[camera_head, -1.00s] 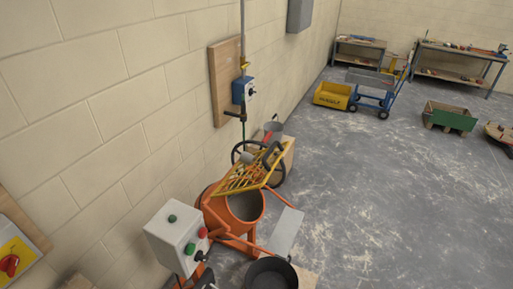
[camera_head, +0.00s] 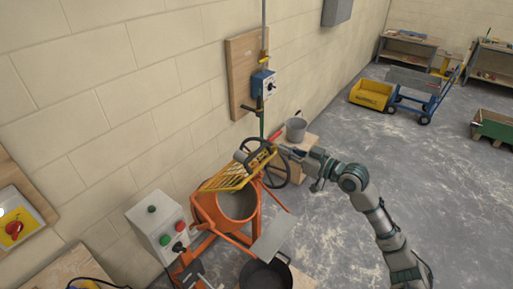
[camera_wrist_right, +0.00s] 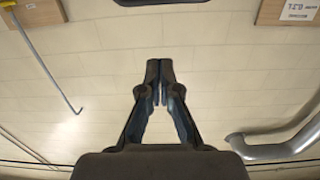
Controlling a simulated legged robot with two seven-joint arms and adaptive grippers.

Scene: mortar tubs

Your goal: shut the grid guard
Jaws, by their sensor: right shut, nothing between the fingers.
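The yellow grid guard (camera_head: 224,180) stands raised and tilted over the orange mixer drum (camera_head: 237,204), whose mouth is uncovered below it. My right gripper (camera_head: 279,149) is beside the guard's upper right end, close to a dark handwheel; the head view does not show clearly whether it touches the guard. In the right wrist view my right gripper (camera_wrist_right: 159,84) is shut with nothing between its fingers, against a pale block wall. The guard is not seen in that view. I cannot make out my left gripper.
A grey control box (camera_head: 158,229) stands front left of the drum. A black tub (camera_head: 266,276) is in front. A grey bucket (camera_head: 296,129) stands on a wooden stand behind. A blue switch box (camera_head: 263,84) is on the wall.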

